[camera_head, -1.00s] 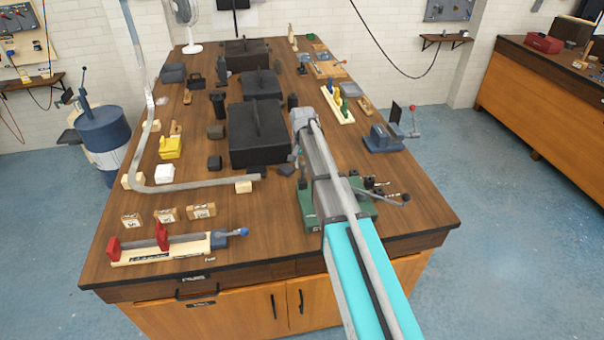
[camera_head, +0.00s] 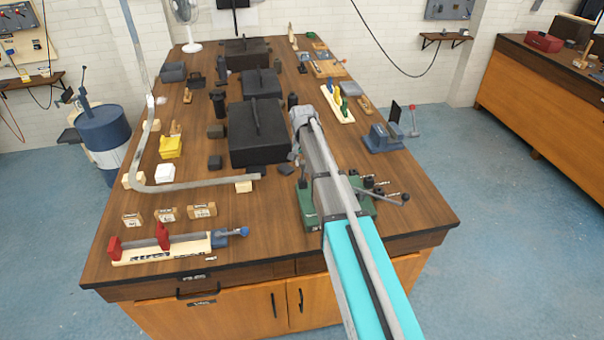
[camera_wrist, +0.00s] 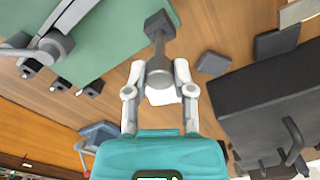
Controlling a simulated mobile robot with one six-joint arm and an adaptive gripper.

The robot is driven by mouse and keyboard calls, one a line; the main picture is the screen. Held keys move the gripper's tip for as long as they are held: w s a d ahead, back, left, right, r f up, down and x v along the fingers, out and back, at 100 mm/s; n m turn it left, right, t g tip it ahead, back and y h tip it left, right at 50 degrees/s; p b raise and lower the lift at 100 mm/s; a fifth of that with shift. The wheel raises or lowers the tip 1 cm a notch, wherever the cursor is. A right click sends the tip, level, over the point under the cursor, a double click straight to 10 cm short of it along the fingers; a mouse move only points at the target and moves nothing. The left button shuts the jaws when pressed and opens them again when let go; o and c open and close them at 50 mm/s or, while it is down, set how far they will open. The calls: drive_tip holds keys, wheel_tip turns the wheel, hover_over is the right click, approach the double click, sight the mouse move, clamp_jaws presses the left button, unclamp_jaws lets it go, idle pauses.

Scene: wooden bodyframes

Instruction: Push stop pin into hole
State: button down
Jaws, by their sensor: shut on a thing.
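A green fixture (camera_head: 308,209) stands at the front right of the wooden bench, partly hidden by my arm. In the wrist view this part (camera_wrist: 158,48) runs from a dark block at the green plate's edge (camera_wrist: 120,38) to a wider grey head. My gripper (camera_wrist: 160,83) is shut around that grey head. The hole is hidden, and the pin's depth cannot be told.
A lever with a black end (camera_head: 404,198) and several dark knobs (camera_head: 372,184) are at the fixture's right side. A large black box (camera_head: 257,136) stands just behind to the left. A clamp bar with red jaws (camera_head: 165,244) lies front left.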

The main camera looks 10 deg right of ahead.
drive_tip(key=shift+r, duration=0.1)
drive_tip(key=shift+r+p, duration=1.8)
drive_tip(key=shift+p, duration=0.1)
drive_tip(key=shift+r, duration=0.1)
drive_tip(key=shift+a+r+m+p, duration=0.4)
drive_tip(key=shift+r+m+p, duration=0.35)
drive_tip(key=shift+m, duration=0.35)
drive_tip(key=shift+s+f, duration=0.1)
